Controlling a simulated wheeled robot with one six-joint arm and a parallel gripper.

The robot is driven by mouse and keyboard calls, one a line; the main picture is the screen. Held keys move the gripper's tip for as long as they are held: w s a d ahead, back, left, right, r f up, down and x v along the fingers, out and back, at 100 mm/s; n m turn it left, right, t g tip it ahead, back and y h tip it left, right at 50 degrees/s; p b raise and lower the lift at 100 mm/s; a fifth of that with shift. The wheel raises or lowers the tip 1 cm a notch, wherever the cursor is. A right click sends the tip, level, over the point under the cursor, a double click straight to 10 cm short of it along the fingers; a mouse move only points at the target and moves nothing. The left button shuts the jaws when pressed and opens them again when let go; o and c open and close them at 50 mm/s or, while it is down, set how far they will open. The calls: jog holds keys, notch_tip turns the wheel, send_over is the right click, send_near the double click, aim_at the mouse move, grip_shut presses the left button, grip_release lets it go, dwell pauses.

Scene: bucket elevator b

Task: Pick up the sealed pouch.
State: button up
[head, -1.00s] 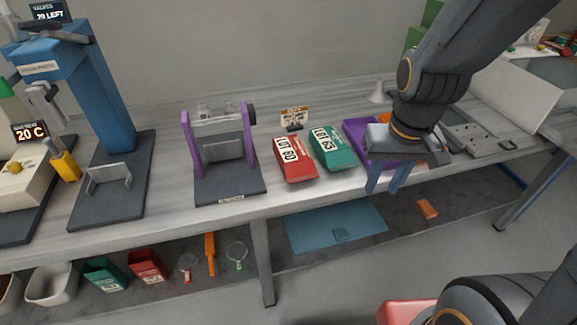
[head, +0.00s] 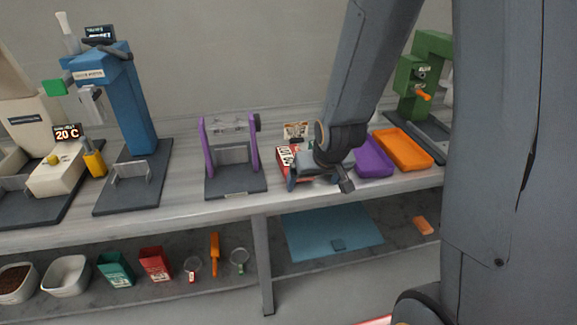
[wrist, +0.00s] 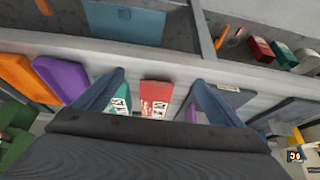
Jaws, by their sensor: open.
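Two pouches with white LOT labels, one red and one green, are on the bench; I cannot tell which is the sealed one. The red pouch (head: 284,161) is partly hidden behind my gripper (head: 319,184) in the head view. In the wrist view the red pouch (wrist: 156,94) shows between the spread fingers of my gripper (wrist: 158,78). My gripper is open and empty above the bench's front part.
A purple tray (head: 374,159) and an orange tray (head: 402,148) are right of my gripper. A purple-sided stand (head: 235,178) is to its left, with a small sign (head: 296,131) behind. A blue press (head: 126,100) stands farther left. Bins and scoops are on the lower shelf.

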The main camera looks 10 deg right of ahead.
aim_at(292, 157)
jog(key=w+f+t, duration=0.1)
jog(key=w+t, duration=0.1)
jog(key=w, duration=0.2)
jog(key=w+f+t, duration=0.2)
jog(key=w, duration=0.3)
jog(key=w+f+t, duration=0.2)
jog(key=w+t, duration=0.1)
jog(key=w, duration=0.2)
jog(key=shift+a+f+b, duration=0.1)
jog(key=shift+f+b, duration=0.15)
jog(key=shift+b, duration=0.05)
jog(key=shift+w+t, duration=0.4)
jog(key=shift+p+x, duration=1.5)
jog(key=shift+x, duration=2.4)
jog(key=shift+a+r, duration=0.15)
jog(key=c, duration=0.9)
